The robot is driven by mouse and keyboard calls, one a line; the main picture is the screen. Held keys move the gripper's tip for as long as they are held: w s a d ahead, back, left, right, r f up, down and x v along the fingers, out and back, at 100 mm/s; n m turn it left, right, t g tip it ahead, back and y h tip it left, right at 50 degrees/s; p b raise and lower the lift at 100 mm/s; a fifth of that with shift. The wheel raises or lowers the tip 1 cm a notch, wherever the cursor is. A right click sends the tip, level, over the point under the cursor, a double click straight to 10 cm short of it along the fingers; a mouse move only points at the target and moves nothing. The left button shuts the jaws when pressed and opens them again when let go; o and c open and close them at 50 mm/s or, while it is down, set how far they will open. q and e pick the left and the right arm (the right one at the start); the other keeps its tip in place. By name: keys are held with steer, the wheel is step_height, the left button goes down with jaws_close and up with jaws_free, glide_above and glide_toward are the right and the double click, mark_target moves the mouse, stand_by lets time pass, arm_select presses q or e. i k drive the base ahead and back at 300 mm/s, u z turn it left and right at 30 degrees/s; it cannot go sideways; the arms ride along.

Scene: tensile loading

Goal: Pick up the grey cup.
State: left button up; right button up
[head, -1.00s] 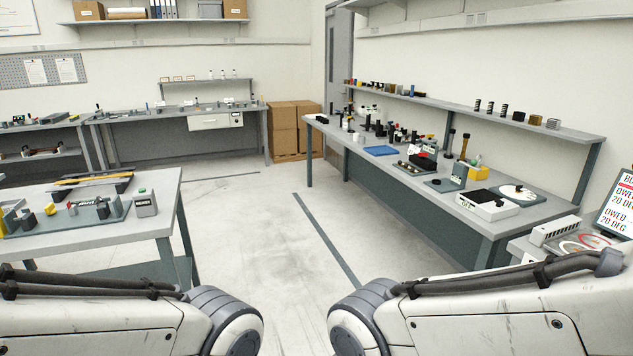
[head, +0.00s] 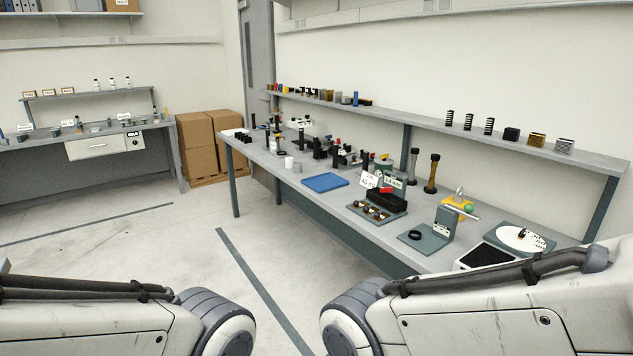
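I cannot make out a grey cup for certain. A small pale cylinder (head: 289,162) stands on the right-hand bench (head: 335,203), left of the blue tray, and could be a cup. A greyish-green round object (head: 383,165) stands further along the same bench, partly hidden by things around it. Both are too small to tell.
A blue tray (head: 325,182), a black box (head: 386,199) and a grey stand (head: 445,222) sit on the bench. A shelf (head: 400,110) runs above it. Cardboard boxes (head: 203,142) stand at the back. The floor (head: 150,235) left of the bench is clear.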

mark_target(298, 168)
steer(key=z, duration=0.25)
steer(key=i, duration=1)
steer(key=z, duration=0.25)
